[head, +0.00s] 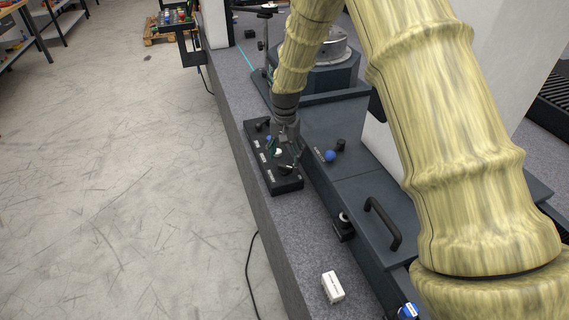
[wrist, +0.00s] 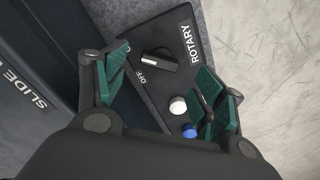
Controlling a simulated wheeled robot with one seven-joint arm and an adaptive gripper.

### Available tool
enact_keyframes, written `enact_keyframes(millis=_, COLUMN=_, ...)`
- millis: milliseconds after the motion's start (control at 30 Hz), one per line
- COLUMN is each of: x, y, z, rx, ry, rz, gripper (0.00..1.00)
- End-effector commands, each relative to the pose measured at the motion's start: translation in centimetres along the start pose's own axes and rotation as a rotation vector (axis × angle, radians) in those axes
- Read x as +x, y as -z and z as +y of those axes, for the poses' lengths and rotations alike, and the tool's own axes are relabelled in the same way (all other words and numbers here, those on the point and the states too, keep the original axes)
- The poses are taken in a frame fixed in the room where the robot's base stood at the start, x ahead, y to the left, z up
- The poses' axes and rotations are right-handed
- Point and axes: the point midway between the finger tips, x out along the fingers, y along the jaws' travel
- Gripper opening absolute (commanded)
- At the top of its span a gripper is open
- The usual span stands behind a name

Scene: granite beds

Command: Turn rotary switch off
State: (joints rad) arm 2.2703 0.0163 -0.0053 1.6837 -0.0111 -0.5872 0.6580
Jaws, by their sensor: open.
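The rotary switch (wrist: 160,61) is a black knob with a light bar on a black control panel (wrist: 140,25). Printed labels "OFF" and "ROTARY" are beside it in the wrist view. In the head view the panel (head: 290,188) lies on the granite bed, and the dark knob (head: 285,170) shows near its front end, partly behind my gripper. My gripper (wrist: 167,92) is open, its green-padded fingers apart, with the knob ahead between them and nothing held. In the head view my gripper (head: 283,150) hangs just above the panel.
A white knob (wrist: 178,106) and a blue knob (wrist: 189,131) are on the panel near the right finger. A blue ball knob (head: 330,155), a black handle (head: 383,222) and a white block (head: 332,287) are on or beside the granite bed (head: 262,215). Open floor lies left.

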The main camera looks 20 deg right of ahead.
Motion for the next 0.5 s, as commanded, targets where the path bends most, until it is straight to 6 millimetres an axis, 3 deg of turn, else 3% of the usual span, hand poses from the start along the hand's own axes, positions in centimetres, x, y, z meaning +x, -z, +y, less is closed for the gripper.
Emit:
enact_keyframes(millis=200, x=2.8, y=0.0, z=0.0, rx=0.0, ry=0.0, rz=0.0, gripper=0.7)
enact_keyframes(millis=500, x=4.4, y=0.0, z=0.0, rx=-0.001, ry=0.0, rz=0.001, gripper=0.7)
